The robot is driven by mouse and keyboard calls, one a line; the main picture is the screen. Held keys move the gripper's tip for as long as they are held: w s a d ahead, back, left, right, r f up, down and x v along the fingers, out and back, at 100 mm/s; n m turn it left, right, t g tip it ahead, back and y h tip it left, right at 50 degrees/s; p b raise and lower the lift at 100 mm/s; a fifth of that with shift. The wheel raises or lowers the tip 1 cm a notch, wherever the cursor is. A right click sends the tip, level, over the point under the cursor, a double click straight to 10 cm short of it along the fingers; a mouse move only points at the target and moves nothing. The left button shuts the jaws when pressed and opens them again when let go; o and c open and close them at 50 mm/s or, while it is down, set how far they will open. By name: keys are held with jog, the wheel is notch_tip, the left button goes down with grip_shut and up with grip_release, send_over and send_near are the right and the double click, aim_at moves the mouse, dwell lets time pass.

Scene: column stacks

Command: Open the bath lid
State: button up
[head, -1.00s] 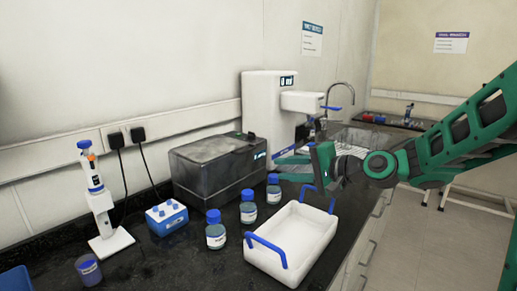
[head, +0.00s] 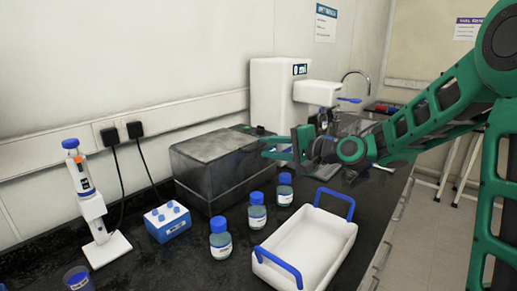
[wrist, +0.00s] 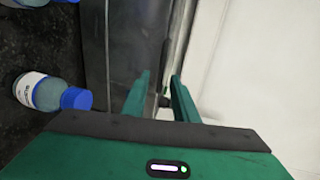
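The bath is a dark grey box (head: 213,190) on the bench in the head view, with its grey lid (head: 212,147) closed flat on top. My gripper (head: 268,147) is at the bath's right end, near lid height, its fingers pointing left. In the wrist view my gripper (wrist: 161,88) has its two green fingers apart. A small dark part, perhaps the lid's handle (wrist: 165,100), shows between or just beyond the fingertips. I cannot tell whether they touch it. The bath's grey front (wrist: 122,45) fills the middle of the wrist view.
Several blue-capped bottles (head: 257,213) stand before the bath. A white tray with blue handles (head: 318,240) lies right of them. A blue rack (head: 167,222) and a pipette stand (head: 92,205) are at left. A white dispenser (head: 270,95) stands behind.

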aim_at(261, 146)
jog(key=shift+x, duration=2.15)
grip_shut()
